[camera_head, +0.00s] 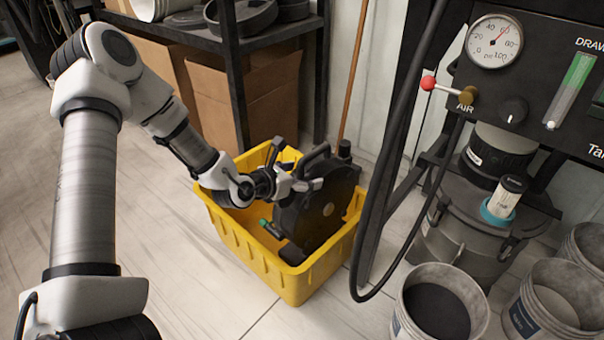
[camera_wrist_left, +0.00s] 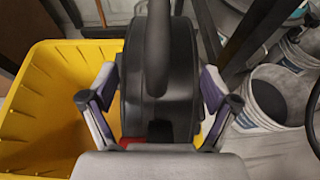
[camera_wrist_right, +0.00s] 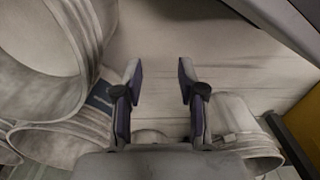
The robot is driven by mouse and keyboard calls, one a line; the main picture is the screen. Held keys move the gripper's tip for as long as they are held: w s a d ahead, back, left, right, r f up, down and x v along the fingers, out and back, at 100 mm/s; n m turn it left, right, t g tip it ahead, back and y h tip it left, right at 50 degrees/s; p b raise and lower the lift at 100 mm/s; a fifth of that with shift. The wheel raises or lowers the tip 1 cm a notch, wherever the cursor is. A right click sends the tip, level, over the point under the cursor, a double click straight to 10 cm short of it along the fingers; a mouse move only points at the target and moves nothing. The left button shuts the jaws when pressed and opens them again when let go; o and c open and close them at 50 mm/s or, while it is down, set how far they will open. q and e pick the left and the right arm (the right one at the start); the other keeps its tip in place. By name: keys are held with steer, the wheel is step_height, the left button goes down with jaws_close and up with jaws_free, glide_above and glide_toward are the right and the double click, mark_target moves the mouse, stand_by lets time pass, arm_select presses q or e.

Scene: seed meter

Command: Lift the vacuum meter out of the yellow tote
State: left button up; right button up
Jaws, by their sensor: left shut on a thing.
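The black, round-bodied vacuum meter (camera_head: 322,208) sits inside the yellow tote (camera_head: 243,240) on the floor, its upper part above the rim. My left gripper (camera_head: 300,186) reaches in from the left and is shut on the vacuum meter. In the left wrist view the fingers lie on both sides of the black meter body (camera_wrist_left: 175,75), below its curved handle. The tote wall (camera_wrist_left: 45,110) shows at left there. The meter's lower part is hidden. My right gripper (camera_wrist_right: 158,85) shows only in the right wrist view, open and empty, above the floor near pale buckets.
A black machine panel with a gauge (camera_head: 494,41) stands at right. Buckets (camera_head: 440,305) and a black hose (camera_head: 370,215) are near the tote's right side. A shelf with cardboard boxes (camera_head: 250,95) stands behind. Floor at front left is clear.

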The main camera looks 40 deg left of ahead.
step_height(320, 180, up, 20)
steer(key=p, duration=1.9)
steer(key=shift+r, duration=0.15)
